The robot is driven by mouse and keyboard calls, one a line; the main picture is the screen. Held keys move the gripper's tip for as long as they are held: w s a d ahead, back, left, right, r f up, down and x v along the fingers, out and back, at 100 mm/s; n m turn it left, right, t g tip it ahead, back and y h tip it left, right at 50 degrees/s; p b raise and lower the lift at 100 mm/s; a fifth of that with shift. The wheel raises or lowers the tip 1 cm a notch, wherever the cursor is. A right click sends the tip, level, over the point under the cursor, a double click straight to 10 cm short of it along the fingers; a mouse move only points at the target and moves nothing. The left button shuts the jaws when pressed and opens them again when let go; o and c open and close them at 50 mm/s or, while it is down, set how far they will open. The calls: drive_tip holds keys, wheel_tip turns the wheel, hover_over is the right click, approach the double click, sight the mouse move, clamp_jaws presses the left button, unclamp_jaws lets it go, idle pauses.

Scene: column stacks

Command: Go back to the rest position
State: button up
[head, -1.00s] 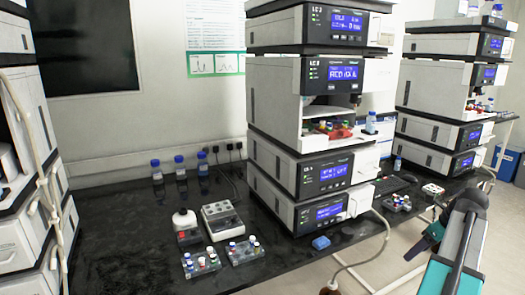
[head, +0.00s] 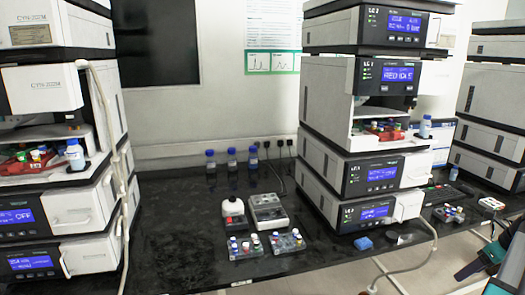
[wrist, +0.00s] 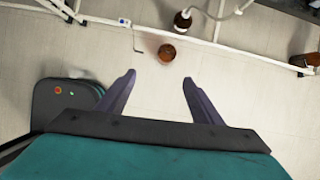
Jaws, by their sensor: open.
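My gripper (wrist: 158,90) shows in the wrist view with its two purple fingers spread apart and nothing between them. Below the fingers is the pale floor (wrist: 150,140). In the head view, part of my arm with the gripper end (head: 488,258) shows at the lower right edge, in front of the bench and clear of it.
A column stack (head: 325,115) stands on the black bench (head: 165,240), another (head: 120,130) at the left. A brown bottle (wrist: 182,22) and a round brown object (wrist: 166,53) show beyond the fingers.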

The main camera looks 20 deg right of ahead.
drive_tip(key=w+a+f+n+g+y, duration=0.25)
drive_tip(key=w+a+f, duration=0.55)
drive_tip(key=a+f, duration=0.45)
drive_tip(key=w+a+f+n+g+y, duration=0.1)
drive_tip(key=w+a+f+n+y, duration=0.15)
drive_tip(key=w+a+f, duration=0.95)
drive_tip(key=s+a+f+n+g+h, duration=0.1)
drive_tip(key=s+a+f+n+g, duration=0.15)
drive_tip(key=s+a+f, duration=0.55)
drive_tip(key=s+a+f+n+g, duration=0.1)
drive_tip(key=a+f+n, duration=0.3)
drive_tip(key=a, duration=0.8)
drive_tip(key=s+a+f+n+g+h, duration=0.1)
drive_tip(key=s+a+f+n+g, duration=0.15)
drive_tip(key=s+a+f, duration=0.55)
drive_tip(key=s+a+f+n+h, duration=0.1)
drive_tip(key=s+a+f+n, duration=0.2)
drive_tip(key=s+n, duration=0.3)
drive_tip(key=s+a+f+n+h, duration=0.2)
drive_tip(key=s+a+f+n, duration=0.1)
drive_tip(key=n, duration=1.2)
drive_tip(key=s+f, duration=0.1)
drive_tip(key=s, duration=0.1)
drive_tip(key=shift+s, duration=0.4)
